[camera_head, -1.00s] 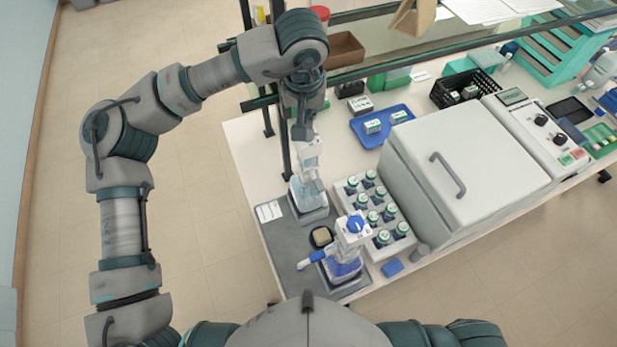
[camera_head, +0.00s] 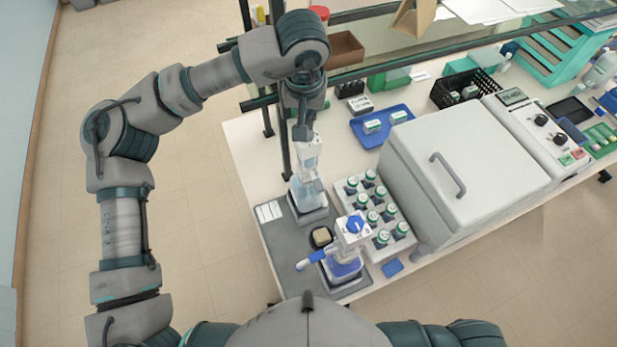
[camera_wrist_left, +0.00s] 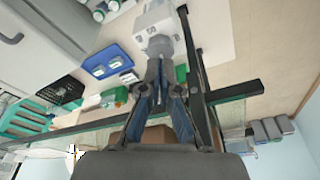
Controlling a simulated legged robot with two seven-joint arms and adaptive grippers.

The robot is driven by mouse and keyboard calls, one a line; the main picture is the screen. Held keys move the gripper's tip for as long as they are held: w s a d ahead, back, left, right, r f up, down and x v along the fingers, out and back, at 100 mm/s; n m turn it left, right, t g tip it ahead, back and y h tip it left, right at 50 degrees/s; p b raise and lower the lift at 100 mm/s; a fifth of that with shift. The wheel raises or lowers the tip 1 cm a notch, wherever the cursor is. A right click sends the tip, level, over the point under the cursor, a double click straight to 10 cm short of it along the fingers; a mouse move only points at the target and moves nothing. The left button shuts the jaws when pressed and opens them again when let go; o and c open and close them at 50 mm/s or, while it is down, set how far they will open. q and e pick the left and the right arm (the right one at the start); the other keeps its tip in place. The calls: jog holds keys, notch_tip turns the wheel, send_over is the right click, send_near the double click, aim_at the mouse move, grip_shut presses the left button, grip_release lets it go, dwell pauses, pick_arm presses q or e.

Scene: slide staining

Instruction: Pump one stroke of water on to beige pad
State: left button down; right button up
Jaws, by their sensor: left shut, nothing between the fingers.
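A clear pump bottle with a white head (camera_head: 309,160) stands upright on the grey mat, in a grey base. My left gripper (camera_head: 303,132) is over its head with the fingers shut and nothing between them. In the left wrist view the shut fingertips (camera_wrist_left: 161,55) are at the white pump head (camera_wrist_left: 155,18); whether they touch it I cannot tell. The beige pad (camera_head: 321,236) lies in a small black dish on the mat, just in front of this bottle. A second pump bottle with blue parts (camera_head: 345,262) stands nearer me. My right gripper is not in view.
A white rack of several green-capped jars (camera_head: 348,205) stands right of the bottles, beside a large white cabinet (camera_head: 465,160). A blue tray (camera_head: 362,137) lies behind the rack. A dark shelf frame (camera_head: 370,70) crosses behind my left gripper.

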pick_arm(q)
jog(key=shift+f+b, duration=0.7)
jog(key=shift+f, duration=0.75)
notch_tip(320, 180, up, 3)
jog(key=shift+f+p, duration=0.15)
jog(key=shift+p, duration=1)
